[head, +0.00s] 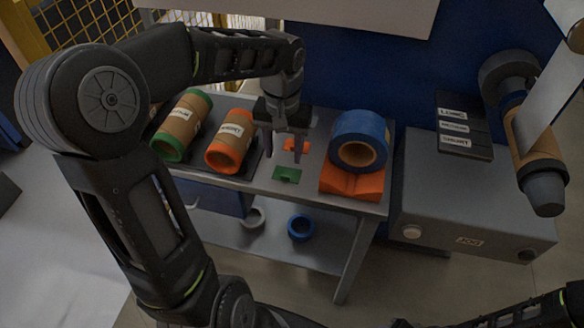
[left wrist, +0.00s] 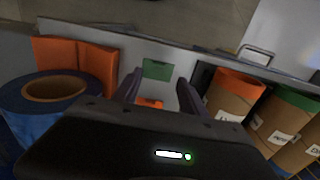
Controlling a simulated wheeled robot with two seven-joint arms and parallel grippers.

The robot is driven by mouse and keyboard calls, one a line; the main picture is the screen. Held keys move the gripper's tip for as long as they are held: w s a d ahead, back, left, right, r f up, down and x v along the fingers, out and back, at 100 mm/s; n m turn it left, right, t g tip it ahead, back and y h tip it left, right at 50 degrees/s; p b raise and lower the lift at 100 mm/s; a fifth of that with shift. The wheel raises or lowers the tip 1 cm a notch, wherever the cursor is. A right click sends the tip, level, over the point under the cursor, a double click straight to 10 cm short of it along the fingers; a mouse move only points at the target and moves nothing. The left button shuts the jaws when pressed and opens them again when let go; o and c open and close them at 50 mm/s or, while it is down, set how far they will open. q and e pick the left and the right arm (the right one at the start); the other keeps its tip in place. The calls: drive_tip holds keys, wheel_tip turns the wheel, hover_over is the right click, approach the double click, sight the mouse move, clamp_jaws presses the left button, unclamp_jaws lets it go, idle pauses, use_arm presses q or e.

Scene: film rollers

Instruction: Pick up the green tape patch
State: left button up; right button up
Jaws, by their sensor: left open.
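The green tape patch (head: 287,175) lies flat near the front edge of the grey table (head: 262,183). In the left wrist view the green tape patch (left wrist: 157,70) shows ahead, between and beyond my fingertips. My left gripper (head: 283,157) points down over the table, just behind the green patch, open and with nothing seen between its fingers. Its two fingers also show in the left wrist view (left wrist: 156,82). An orange patch (head: 296,146) lies behind the green one, close to the fingers. My right gripper is not seen; only part of my right arm shows at the bottom right.
A green-ended roll (head: 181,124) and an orange-ended roll (head: 230,140) lie on a dark tray to the left. A blue roll (head: 359,139) sits on an orange cradle (head: 352,183) to the right. A grey machine (head: 470,195) stands further right. Two rings lie on the lower shelf.

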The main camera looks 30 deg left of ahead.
sight(285, 176)
use_arm(q)
drive_tip(key=shift+s, duration=0.1)
drive_tip(key=shift+f, duration=1.35)
drive_tip(key=shift+d+f+p, duration=0.1)
drive_tip(key=shift+f+p, duration=0.2)
drive_tip(key=shift+f, duration=2.35)
drive_tip(key=shift+c, duration=0.6)
clamp_jaws()
